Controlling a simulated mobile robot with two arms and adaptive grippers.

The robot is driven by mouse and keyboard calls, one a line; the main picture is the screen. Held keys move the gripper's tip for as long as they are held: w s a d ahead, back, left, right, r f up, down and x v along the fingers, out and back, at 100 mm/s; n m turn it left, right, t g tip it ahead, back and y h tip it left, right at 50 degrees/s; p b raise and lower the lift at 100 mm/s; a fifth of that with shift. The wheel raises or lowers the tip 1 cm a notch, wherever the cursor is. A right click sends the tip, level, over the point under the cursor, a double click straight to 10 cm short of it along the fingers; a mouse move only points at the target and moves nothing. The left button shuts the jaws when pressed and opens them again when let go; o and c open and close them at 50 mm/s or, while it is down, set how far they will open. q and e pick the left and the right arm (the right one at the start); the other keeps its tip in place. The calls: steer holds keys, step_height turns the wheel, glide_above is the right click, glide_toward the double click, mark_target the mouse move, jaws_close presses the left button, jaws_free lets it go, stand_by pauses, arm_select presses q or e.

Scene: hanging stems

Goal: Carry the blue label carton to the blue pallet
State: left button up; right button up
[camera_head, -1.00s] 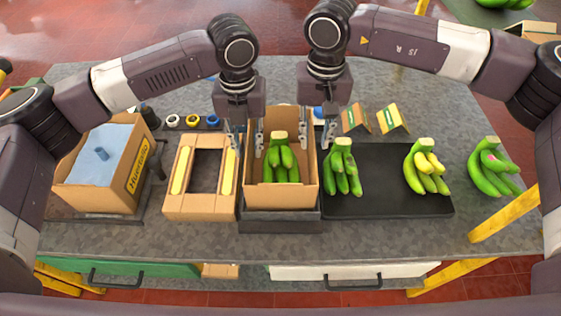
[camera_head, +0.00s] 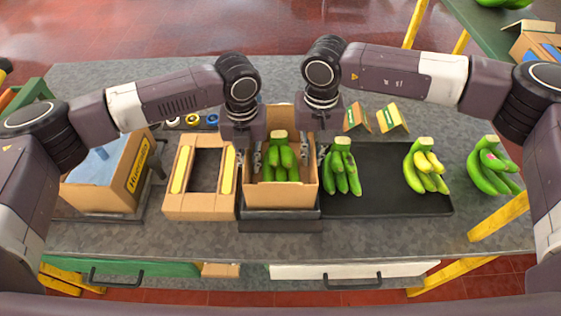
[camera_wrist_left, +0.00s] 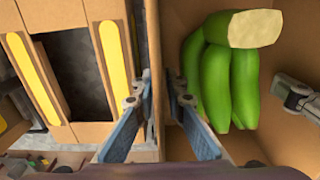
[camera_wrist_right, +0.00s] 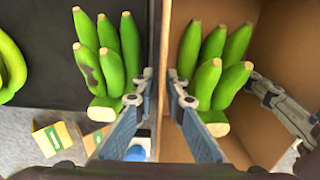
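A brown open-topped carton (camera_head: 281,198) holding green bananas (camera_head: 281,158) stands upright on a dark stand in the middle of the counter. I see no blue label on it. My left gripper (camera_head: 248,160) is at its left wall, fingers apart with the wall between them, as the left wrist view (camera_wrist_left: 158,88) shows. My right gripper (camera_head: 316,160) straddles the right wall likewise, also in the right wrist view (camera_wrist_right: 160,88). The fingers are close to the cardboard; firm contact is not clear. I cannot make out a blue pallet.
A frame-like carton (camera_head: 200,213) with yellow strips stands close on the left, beyond it a Huerta carton (camera_head: 110,195). A black tray (camera_head: 390,205) with banana bunches lies close on the right. Two small label cards (camera_head: 392,118) stand behind. Another carton (camera_head: 535,42) is at top right.

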mark_target(248, 150)
arm_select(q)
jaws_close()
arm_select(e)
jaws_close()
arm_select(q)
steer(key=shift+w+r, duration=0.1)
steer(key=shift+r, duration=0.15)
arm_select(e)
steer(key=shift+w+r, duration=0.1)
steer(key=shift+r, duration=0.1)
